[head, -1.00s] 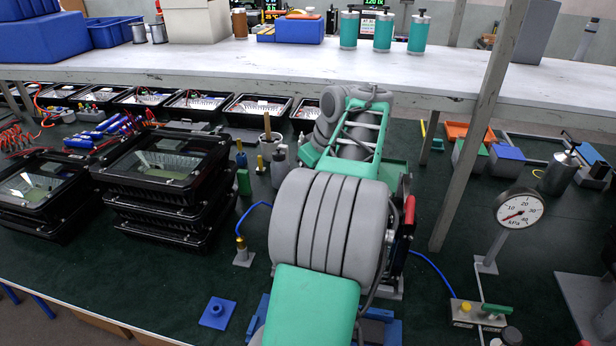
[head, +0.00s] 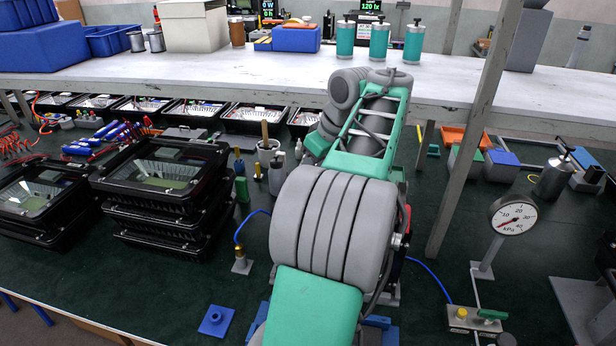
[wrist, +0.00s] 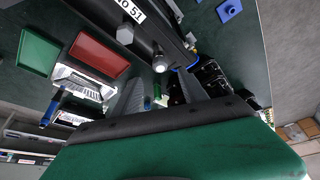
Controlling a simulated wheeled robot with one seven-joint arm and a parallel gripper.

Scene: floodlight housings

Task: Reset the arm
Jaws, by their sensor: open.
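My arm reaches up the middle of the head view, with its grey and green links over the bench. My gripper is hidden behind these links there. In the wrist view my gripper (wrist: 160,90) shows two grey fingers spread apart, with nothing held between them. Black floodlight housings (head: 165,185) are stacked on the dark green bench left of my arm, with another stack (head: 42,205) at the far left.
A white shelf (head: 200,75) spans the back, its post (head: 478,130) right of my arm. A pressure gauge (head: 513,215) stands at right. A blue block (head: 216,320) lies in front. The wrist view shows a red tray (wrist: 100,56) and a green tray (wrist: 38,53).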

